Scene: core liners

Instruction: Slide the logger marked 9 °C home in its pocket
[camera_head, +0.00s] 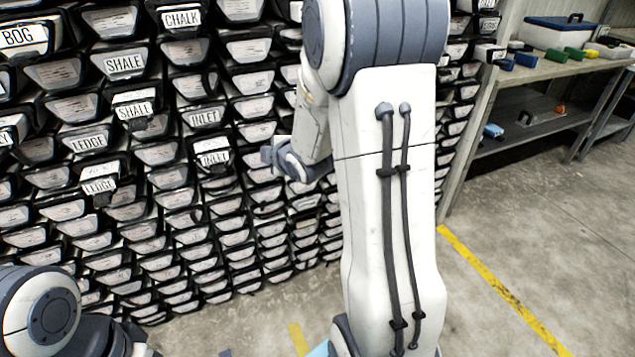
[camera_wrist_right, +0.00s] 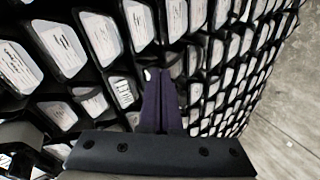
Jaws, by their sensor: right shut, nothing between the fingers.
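A tall wall of dark core liners with pale end cards (camera_head: 125,65) fills the left and middle of the head view. My right gripper (camera_head: 268,156) is in front of this wall, partly covered by my own arm. In the wrist view its dark fingers (camera_wrist_right: 161,78) are together with nothing between them, pointing at the liners. I cannot make out a 9 °C marking or tell which pocket holds that logger. My left gripper is not in view; only part of that arm shows.
A bench (camera_head: 545,70) at the upper right holds a blue-and-white cooler (camera_head: 558,36) and several small blue and green items. A blue item (camera_head: 493,130) lies on its lower shelf. The concrete floor (camera_head: 545,235) with a yellow line (camera_head: 500,287) is clear at the right.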

